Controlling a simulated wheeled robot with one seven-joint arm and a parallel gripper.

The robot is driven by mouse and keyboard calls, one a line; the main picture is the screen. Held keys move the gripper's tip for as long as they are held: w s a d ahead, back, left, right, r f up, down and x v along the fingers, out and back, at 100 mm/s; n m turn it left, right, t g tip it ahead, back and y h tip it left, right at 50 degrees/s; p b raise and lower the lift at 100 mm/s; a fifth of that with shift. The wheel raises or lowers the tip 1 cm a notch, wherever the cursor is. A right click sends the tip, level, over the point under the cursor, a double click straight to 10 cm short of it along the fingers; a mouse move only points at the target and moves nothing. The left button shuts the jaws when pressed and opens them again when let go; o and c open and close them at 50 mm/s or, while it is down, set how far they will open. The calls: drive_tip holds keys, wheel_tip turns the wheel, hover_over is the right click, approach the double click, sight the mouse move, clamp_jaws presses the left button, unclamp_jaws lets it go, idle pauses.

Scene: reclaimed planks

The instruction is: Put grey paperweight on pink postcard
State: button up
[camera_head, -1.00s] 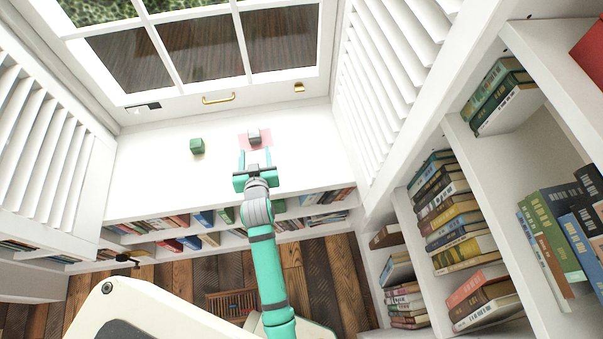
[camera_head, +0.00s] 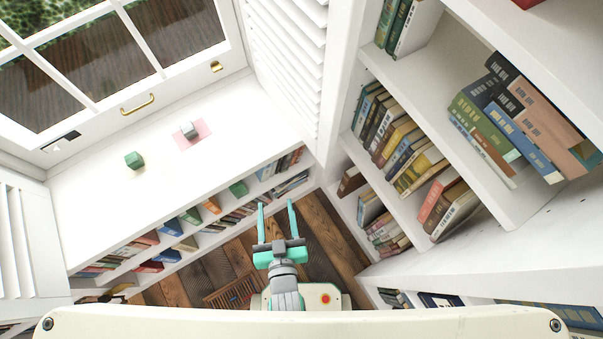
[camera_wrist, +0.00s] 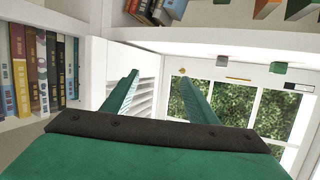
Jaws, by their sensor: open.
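The grey paperweight (camera_head: 189,130) is a small grey block with a lighter top. It rests on the pink postcard (camera_head: 191,136), which lies flat on the white window seat; pink shows around the block. My gripper (camera_head: 276,208) is open and empty, drawn back over the floor in front of the seat, well apart from the paperweight. In the wrist view its two green fingers (camera_wrist: 155,92) are spread with nothing between them. The wrist view looks toward the window and shows a small grey shape (camera_wrist: 222,61) at the seat's edge, probably the paperweight.
A green block (camera_head: 134,160) sits on the window seat (camera_head: 95,200) left of the postcard. Books fill shelves under the seat and in the tall bookcase (camera_head: 440,80) at right. A louvred shutter (camera_head: 290,70) stands at the seat's right end. A wooden floor (camera_head: 200,280) lies below.

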drive_tip(key=s+d+r+m+h, duration=0.1)
drive_tip(key=s+d+r+h, duration=0.1)
drive_tip(key=s+d+r, duration=0.4)
drive_tip(key=s+r, duration=0.1)
drive_tip(key=s, duration=0.2)
drive_tip(key=shift+r+t, duration=0.15)
drive_tip(key=shift+t, duration=0.25)
drive_tip(key=shift+s+d+r+m, duration=0.1)
drive_tip(key=shift+s+d+m, duration=0.15)
drive_tip(key=shift+d, duration=0.3)
idle(1.6)
